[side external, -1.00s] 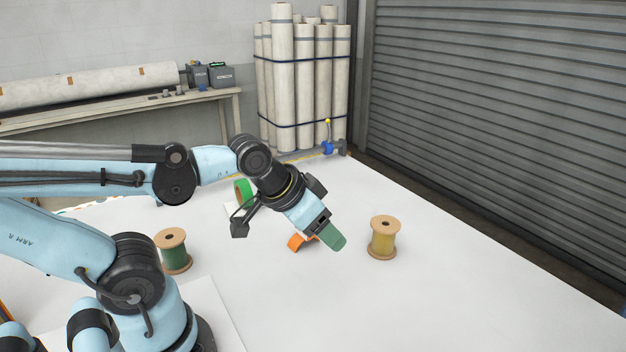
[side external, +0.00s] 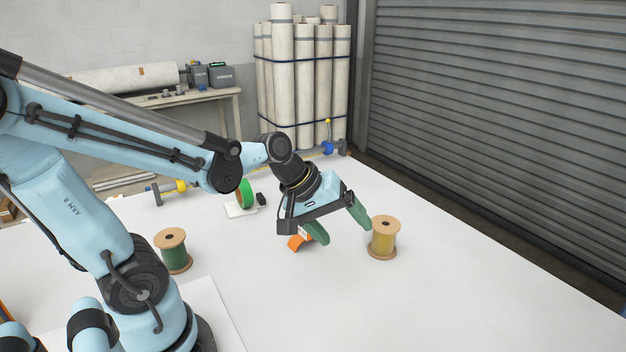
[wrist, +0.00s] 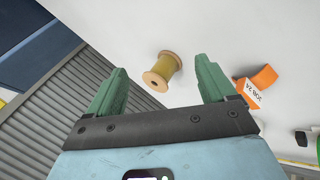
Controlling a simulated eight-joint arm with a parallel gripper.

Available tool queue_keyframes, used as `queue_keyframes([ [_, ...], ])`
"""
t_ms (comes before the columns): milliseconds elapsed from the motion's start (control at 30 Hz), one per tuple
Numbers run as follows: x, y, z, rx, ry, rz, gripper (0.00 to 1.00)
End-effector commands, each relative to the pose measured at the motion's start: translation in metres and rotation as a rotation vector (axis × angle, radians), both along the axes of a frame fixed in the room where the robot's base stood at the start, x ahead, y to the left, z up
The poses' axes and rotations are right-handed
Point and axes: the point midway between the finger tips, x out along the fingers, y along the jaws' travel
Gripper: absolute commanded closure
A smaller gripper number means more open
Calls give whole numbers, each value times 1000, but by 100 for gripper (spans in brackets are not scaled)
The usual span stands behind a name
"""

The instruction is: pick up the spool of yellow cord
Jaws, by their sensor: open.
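The spool of yellow cord (side external: 383,239) stands upright on the white table, with wooden flanges at top and bottom. In the side view my gripper (side external: 341,228) is open, tilted down, just left of the spool, with its right green finger close to the spool's upper left edge. I cannot tell from this view whether they touch. In the wrist view the spool (wrist: 162,71) shows beyond and between the two green fingers of my gripper (wrist: 160,72). Nothing is between the fingers' pads that I can see held.
A spool of green cord (side external: 173,251) stands at the left of the table (side external: 450,290). A blue-handled valve (side external: 327,146) is at the far edge. The table's right front is clear.

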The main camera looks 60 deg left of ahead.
Motion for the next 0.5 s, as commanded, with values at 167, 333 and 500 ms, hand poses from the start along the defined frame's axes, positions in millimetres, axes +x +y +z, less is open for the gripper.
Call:
queue_keyframes([
  [167,25,16,-13,-339,67,302,16],
  [333,44,34,-26,-670,137,563,16],
  [500,57,57,-39,-1005,215,788,16],
])
